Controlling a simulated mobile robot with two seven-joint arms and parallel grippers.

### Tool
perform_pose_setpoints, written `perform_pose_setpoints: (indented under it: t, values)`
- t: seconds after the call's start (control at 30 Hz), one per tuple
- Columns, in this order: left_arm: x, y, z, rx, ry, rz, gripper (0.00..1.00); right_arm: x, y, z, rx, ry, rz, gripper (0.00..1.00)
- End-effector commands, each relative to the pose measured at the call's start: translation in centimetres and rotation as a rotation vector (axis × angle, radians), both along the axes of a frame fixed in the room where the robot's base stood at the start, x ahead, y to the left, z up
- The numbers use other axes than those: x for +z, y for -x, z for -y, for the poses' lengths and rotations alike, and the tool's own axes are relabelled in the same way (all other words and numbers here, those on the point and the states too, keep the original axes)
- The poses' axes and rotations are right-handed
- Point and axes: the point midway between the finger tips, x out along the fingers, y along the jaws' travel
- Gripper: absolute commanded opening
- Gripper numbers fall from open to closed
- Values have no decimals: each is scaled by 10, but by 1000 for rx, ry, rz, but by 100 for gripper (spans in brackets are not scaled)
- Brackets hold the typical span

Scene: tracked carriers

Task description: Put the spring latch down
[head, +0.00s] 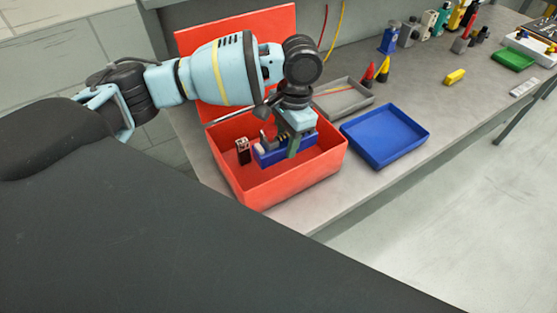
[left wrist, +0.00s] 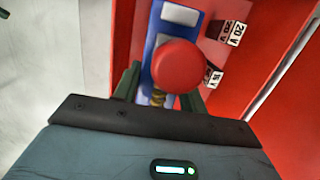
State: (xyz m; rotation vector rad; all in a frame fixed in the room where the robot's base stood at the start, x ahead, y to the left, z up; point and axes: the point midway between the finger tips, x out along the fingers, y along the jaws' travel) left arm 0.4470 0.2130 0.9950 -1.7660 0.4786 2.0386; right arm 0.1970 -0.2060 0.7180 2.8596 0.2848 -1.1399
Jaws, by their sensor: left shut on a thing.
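The spring latch (head: 268,158) appears as a blue bar with a pale end, inside the opening of the red box (head: 270,190). In the left wrist view it is a blue body with a round red knob (left wrist: 177,66), a brass coil under the knob and a white block at its far end. My left gripper (head: 291,147) points down into the box, its fingers on either side of the blue body, shut on it. I cannot tell whether the latch touches the box floor. My right gripper is not in view.
Small labelled blocks (left wrist: 236,32) stand in the box beside the latch; they show as a dark piece (head: 243,151) in the head view. The box's red lid (head: 275,25) stands open behind. A grey tray (head: 357,101) and an empty blue tray (head: 385,137) lie to the right.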

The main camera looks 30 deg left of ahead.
Motion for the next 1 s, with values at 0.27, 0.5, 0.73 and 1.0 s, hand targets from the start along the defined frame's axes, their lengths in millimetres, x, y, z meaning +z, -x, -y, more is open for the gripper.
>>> perform_pose_setpoints:
  t: [0.27, 0.5, 0.73, 1.0]
  values:
    - [-40, 0, -1, 1, -1, -4, 4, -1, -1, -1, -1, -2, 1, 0]
    - [-45, 0, -1, 1, -1, -1, 4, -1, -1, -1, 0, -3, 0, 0]
    - [-79, 1, -1, 1, -3, -5, 4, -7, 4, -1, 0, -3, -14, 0]
    - [-94, 0, 0, 0, -1, 0, 4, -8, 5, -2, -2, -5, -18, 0]
